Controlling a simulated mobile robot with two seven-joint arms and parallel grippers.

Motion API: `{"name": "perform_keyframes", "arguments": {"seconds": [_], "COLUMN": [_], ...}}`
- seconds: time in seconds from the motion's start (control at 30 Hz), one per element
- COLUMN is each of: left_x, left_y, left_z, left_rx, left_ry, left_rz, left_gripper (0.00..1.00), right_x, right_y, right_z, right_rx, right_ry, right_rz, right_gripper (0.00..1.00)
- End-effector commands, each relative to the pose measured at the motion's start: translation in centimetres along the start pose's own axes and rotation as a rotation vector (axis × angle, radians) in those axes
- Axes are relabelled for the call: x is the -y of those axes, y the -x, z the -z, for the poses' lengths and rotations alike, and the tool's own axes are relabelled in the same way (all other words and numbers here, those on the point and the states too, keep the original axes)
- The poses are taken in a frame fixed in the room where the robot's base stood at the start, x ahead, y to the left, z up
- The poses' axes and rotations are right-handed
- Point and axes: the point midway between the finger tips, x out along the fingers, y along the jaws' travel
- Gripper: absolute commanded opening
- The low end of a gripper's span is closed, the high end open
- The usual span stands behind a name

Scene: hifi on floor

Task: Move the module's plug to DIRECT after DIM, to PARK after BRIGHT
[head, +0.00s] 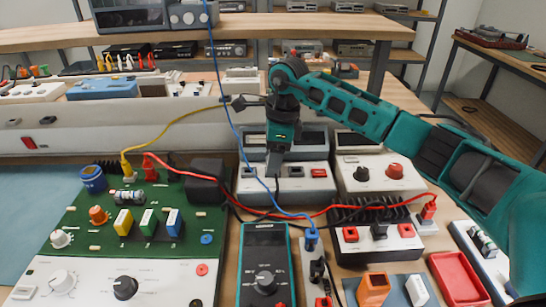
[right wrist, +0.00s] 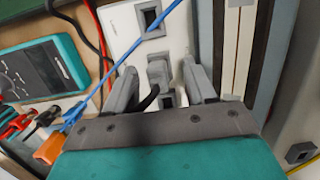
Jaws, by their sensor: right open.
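My right gripper (head: 274,168) points down at the white module (head: 305,186) in the middle of the head view. In the right wrist view its two grey fingers (right wrist: 159,84) stand apart on either side of a grey plug (right wrist: 158,70) with a dark cable. The plug stands on the white module face (right wrist: 122,25), between a dark square socket (right wrist: 150,17) and another dark opening near the gripper. The head view shows a red part (head: 318,173) at the module's right. Labels are unreadable. My left gripper is out of view.
A blue cable (head: 233,120) hangs across the scene close to my right gripper. A teal multimeter (head: 265,262) stands in front of the module. A green circuit board (head: 140,222) is at left, a black finned block (head: 375,218) at right. Red and black leads cross between them.

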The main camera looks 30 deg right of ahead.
Motion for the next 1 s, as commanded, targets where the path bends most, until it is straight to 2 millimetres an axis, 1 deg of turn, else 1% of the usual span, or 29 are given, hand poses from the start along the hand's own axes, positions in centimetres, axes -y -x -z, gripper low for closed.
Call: {"name": "perform_keyframes", "arguments": {"seconds": [0.17,0.27,0.33,0.5,0.6,0.7,0.8,1.0], "left_x": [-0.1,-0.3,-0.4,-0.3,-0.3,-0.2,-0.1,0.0], "left_y": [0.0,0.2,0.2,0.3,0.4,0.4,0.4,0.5], "left_z": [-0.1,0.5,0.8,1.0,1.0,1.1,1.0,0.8], "left_rx": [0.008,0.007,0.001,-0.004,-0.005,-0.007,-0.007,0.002], "left_ry": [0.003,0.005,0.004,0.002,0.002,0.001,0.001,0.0], "left_rz": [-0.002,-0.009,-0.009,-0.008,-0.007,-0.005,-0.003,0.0], "left_gripper": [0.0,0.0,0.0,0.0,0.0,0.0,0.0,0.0], "right_x": [0.0,0.1,0.1,0.1,0.1,0.0,0.1,0.0], "right_y": [0.0,1.6,3.1,7.2,9.3,11.0,12.1,13.2], "right_z": [0.0,0.0,0.0,0.0,0.0,0.0,0.0,0.0], "right_rx": [0.0,0.001,0.002,0.002,0.002,0.001,0.001,0.0], "right_ry": [0.0,-0.001,0.0,0.0,-0.001,-0.001,-0.001,0.0], "right_rz": [0.0,0.004,0.005,0.005,0.004,0.003,0.002,0.0], "right_gripper": [0.55,0.55,0.55,0.55,0.55,0.55,0.55,0.55]}}
